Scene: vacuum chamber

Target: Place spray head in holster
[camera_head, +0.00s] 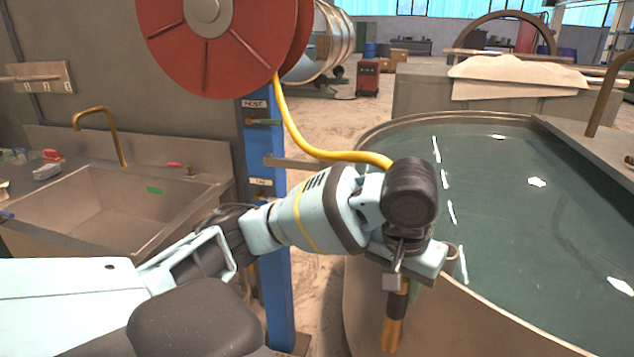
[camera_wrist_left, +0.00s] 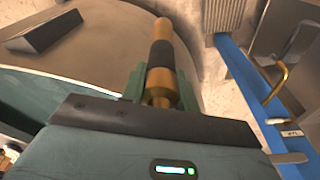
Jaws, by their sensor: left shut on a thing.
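The spray head, a brass and black cylinder, is in my left gripper (camera_head: 402,278). Its brass lower end (camera_head: 394,330) points down beside the tank's rim in the head view. In the left wrist view the spray head (camera_wrist_left: 161,55) sits between the two green fingers of the left gripper (camera_wrist_left: 160,86), which are shut on it. A yellow hose (camera_head: 305,140) runs from the red reel (camera_head: 165,40) to behind my left wrist. I cannot clearly make out a holster. A blue post (camera_head: 277,250) with labelled fittings stands left of the gripper. My right gripper is not in view.
A round tank of green water (camera_head: 520,210) fills the right side, its rim close to my left gripper. A steel sink (camera_head: 120,205) with a brass tap (camera_head: 104,125) is at the left. Open floor (camera_head: 335,115) shows behind the post.

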